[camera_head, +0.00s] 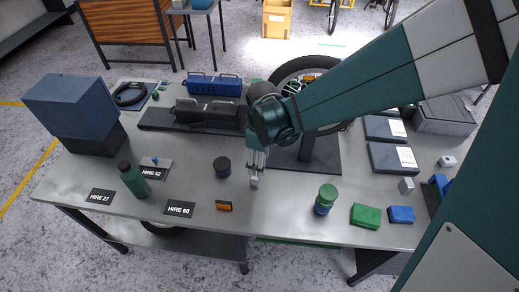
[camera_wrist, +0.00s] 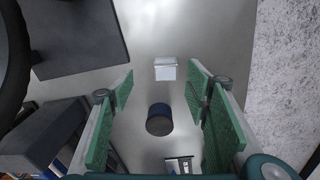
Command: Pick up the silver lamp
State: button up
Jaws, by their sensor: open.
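A small silver box-shaped lamp (camera_head: 254,183) stands on the grey workbench just below and in front of my gripper (camera_head: 257,164). In the wrist view the silver lamp (camera_wrist: 165,70) shows between and beyond the fingertips, not touching the green-padded fingers. My gripper (camera_wrist: 160,83) is open and empty, pointing down. Part of the lamp is close against the fingers in the head view, so the exact height gap cannot be told. Two other small light-grey blocks stand at the right of the bench, one nearer (camera_head: 406,186) and one farther (camera_head: 448,161).
A dark blue cylinder (camera_head: 222,167) stands left of my gripper and shows in the wrist view (camera_wrist: 160,121). A black wheel-stand base (camera_head: 325,158) lies behind right. An orange reflector (camera_head: 224,206) and a green-topped jar (camera_head: 326,196) stand near the front edge.

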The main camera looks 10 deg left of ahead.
aim_at(255, 178)
jog(key=shift+s+a+f+n, duration=0.15)
jog(key=shift+a+f+n, duration=0.25)
jog(key=shift+a+f, duration=0.75)
jog(key=shift+d+f, duration=0.15)
jog(key=shift+f, duration=0.05)
jog(key=shift+f, duration=1.2)
jog(key=shift+s+f+b, duration=0.1)
jog(key=shift+f+b, duration=0.3)
jog(key=shift+f, duration=2.2)
jog(key=shift+c, duration=0.5)
jog(key=c, duration=0.9)
